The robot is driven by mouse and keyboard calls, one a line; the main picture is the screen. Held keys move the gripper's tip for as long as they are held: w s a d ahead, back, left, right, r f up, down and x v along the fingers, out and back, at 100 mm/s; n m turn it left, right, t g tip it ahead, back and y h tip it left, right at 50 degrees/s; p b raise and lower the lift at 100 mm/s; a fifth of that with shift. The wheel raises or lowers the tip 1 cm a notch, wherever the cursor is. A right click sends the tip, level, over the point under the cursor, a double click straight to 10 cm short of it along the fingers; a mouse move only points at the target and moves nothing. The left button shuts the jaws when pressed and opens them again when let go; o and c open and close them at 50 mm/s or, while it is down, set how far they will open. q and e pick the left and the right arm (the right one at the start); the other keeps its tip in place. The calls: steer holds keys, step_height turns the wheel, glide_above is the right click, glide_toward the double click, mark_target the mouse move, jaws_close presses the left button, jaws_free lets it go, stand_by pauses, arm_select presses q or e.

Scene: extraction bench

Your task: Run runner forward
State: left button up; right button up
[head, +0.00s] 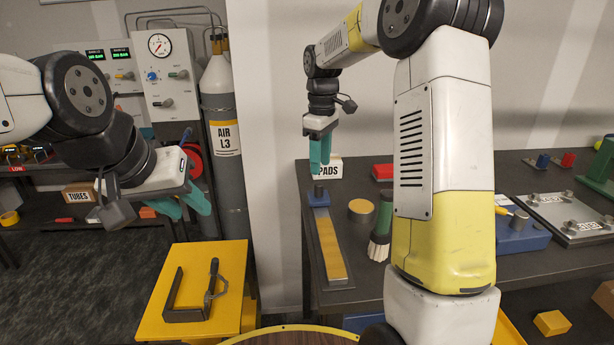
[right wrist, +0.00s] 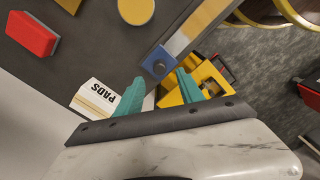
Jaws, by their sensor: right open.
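The runner is a small blue block with a dark round knob (head: 319,196), at the far end of a grey rail with a yellow strip (head: 329,250) on the dark bench. In the right wrist view the runner (right wrist: 158,62) shows just beyond and between the fingertips. My right gripper (head: 320,163) points down above the runner, open and empty, apart from it. Its teal fingers (right wrist: 158,88) stand apart in the right wrist view. My left gripper (head: 193,212) is at the left, away from the bench, with its teal fingers apart and nothing between them.
A white PADS box (head: 328,168) stands behind the runner. A round tan-topped piece (head: 361,208) and a green-handled brush (head: 381,232) stand right of the rail. A red block (head: 382,172) lies farther back. A yellow stand (head: 228,262) holds a dark bracket at the left.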

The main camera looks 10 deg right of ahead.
mark_target(320, 184)
steer(key=shift+w+f, duration=0.15)
steer(key=shift+f, duration=0.2)
step_height(320, 184, down, 7)
steer(key=shift+f, duration=0.1)
jaws_close()
stand_by(1.4)
